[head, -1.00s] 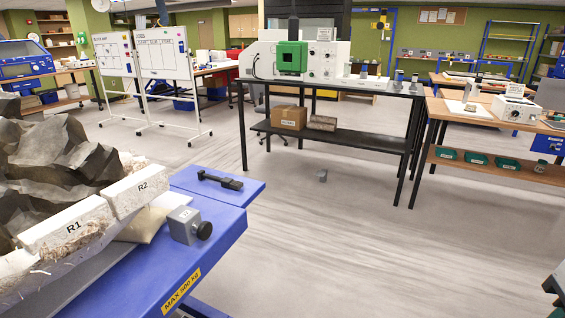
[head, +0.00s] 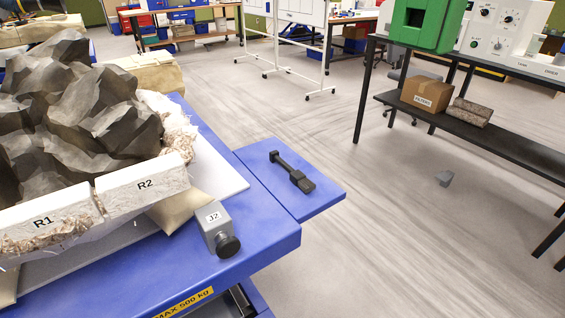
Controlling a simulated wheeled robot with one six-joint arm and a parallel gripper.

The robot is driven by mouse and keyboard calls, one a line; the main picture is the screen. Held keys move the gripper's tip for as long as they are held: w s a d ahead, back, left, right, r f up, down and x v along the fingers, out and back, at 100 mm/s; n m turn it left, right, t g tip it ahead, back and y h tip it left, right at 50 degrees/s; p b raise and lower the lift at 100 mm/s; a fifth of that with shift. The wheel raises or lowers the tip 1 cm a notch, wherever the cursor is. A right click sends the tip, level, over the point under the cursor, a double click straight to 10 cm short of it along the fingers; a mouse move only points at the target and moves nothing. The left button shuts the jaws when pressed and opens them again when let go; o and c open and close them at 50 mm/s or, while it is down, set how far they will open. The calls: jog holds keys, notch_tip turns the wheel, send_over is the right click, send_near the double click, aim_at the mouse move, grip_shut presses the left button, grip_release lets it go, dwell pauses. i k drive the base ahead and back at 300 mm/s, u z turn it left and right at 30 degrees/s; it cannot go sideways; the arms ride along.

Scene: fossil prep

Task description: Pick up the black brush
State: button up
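A black tool (head: 291,173), long and thin with a blocky end, lies flat on the blue side shelf (head: 327,193) of the blue cart. It is the only black hand tool I see there, and I cannot make out bristles. It lies clear of the other things. My gripper is not in view.
The blue cart (head: 270,238) carries dark rocks (head: 75,110), white blocks marked R1 (head: 45,215) and R2 (head: 145,187), and a grey J2 box with a black knob (head: 214,222). A black bench (head: 480,138) stands right. A small grey block (head: 444,178) lies on the otherwise open floor between.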

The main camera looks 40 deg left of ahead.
aim_at(299, 179)
jog(key=u, duration=0.6)
jog(key=i, duration=0.8)
jog(key=u, duration=1.25)
jog(key=i, duration=0.4)
jog(key=u, duration=0.25)
